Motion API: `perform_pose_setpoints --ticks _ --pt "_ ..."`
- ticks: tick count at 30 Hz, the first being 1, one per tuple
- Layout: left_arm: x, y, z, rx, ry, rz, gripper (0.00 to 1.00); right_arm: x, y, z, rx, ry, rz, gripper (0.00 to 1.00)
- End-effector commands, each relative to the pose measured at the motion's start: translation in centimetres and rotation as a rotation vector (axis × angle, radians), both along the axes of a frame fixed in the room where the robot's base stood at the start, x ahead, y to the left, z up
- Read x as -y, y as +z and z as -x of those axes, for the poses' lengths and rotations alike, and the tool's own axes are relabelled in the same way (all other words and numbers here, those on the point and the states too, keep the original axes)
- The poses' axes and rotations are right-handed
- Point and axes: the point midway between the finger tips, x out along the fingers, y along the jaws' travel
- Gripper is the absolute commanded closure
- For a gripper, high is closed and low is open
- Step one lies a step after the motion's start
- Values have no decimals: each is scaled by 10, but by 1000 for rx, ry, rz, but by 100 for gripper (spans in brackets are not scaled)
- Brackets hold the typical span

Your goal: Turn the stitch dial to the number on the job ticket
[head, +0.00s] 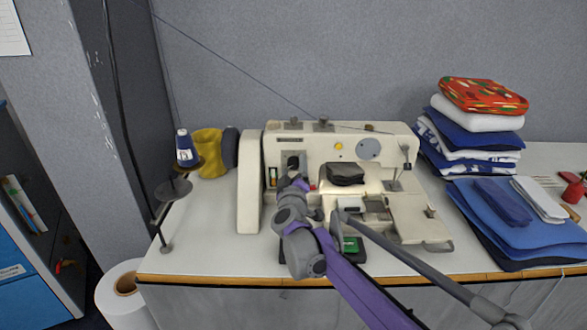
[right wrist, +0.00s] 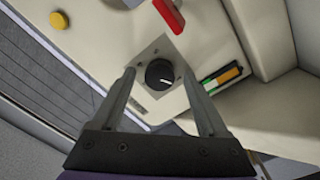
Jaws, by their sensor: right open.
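The stitch dial (right wrist: 160,73) is a round black knob with a light pointer mark, set on a square grey plate on the cream sewing machine (head: 248,185). In the right wrist view it sits between the two fingers of my right gripper (right wrist: 159,71), which is open, with a gap to the knob on both sides. In the head view my right gripper (head: 294,174) reaches up to the machine's front and partly covers the dial area. No number can be read at the dial. I cannot make out a job ticket for certain. My left gripper is not in view.
A red lever (right wrist: 169,15) is close above the dial, and a yellow button (right wrist: 59,20) is to its left. Folded cloth (head: 480,130) is stacked at the right. Thread spools (head: 208,150) stand at the left. Free white table (head: 205,235) shows left of the machine.

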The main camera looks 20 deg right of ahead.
Motion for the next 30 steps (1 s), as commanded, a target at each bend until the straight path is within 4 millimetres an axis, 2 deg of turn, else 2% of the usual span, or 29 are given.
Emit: perform_pose_setpoints --ticks 4,12,16,21,30 --pt "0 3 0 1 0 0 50 -6 1 18 0 1 -1 23" --pt "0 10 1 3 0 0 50 -22 0 70 0 3 0 23" --pt "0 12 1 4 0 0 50 -27 0 89 0 1 -1 23" --pt "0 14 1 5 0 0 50 -30 -2 101 0 1 0 23" --pt "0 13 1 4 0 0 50 -31 -2 102 -1 1 0 23"
